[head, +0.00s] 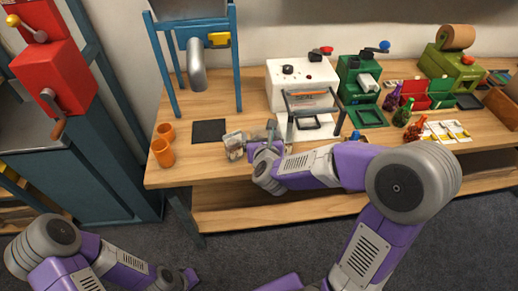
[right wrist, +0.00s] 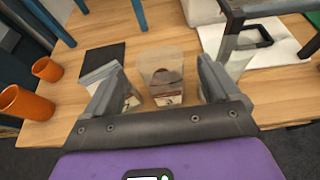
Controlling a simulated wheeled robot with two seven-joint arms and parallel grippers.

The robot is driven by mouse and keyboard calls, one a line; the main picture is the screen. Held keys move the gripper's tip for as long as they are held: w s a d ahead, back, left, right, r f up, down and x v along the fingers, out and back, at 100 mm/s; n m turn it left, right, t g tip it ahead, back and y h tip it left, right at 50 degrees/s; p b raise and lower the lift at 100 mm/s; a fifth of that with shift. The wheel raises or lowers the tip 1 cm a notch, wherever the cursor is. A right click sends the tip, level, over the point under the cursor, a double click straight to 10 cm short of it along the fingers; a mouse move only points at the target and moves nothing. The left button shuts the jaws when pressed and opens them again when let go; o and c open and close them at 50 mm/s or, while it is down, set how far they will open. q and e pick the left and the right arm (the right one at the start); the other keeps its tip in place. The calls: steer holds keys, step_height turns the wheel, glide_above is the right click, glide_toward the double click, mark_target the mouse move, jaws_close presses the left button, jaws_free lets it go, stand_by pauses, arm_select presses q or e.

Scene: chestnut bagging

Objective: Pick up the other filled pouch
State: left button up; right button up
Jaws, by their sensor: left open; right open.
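A clear pouch with brown contents (right wrist: 164,72) stands between the two fingers of my right gripper (right wrist: 160,84) in the right wrist view. The fingers are open on either side of it, and I cannot tell whether they touch it. A second pouch (right wrist: 100,62) stands to the left, partly hidden by the left finger; it also shows in the head view (head: 233,146). A third clear shape (right wrist: 240,60), perhaps a pouch, is partly hidden by the right finger. In the head view my right gripper (head: 258,146) is low over the table's front edge. My left gripper (head: 188,280) is open and empty, low over the floor.
Two orange cups (head: 163,152) stand at the table's left front. A black mat (head: 209,131) lies behind the pouches. A white machine (head: 300,85) with a dark frame is close behind my right gripper. A blue stand (head: 236,65) with a grey spout rises at the back left.

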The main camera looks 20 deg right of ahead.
mark_target(259, 132)
steer(key=shift+x, duration=1.55)
steer(key=shift+c, duration=0.4)
steer(key=c, duration=1.4)
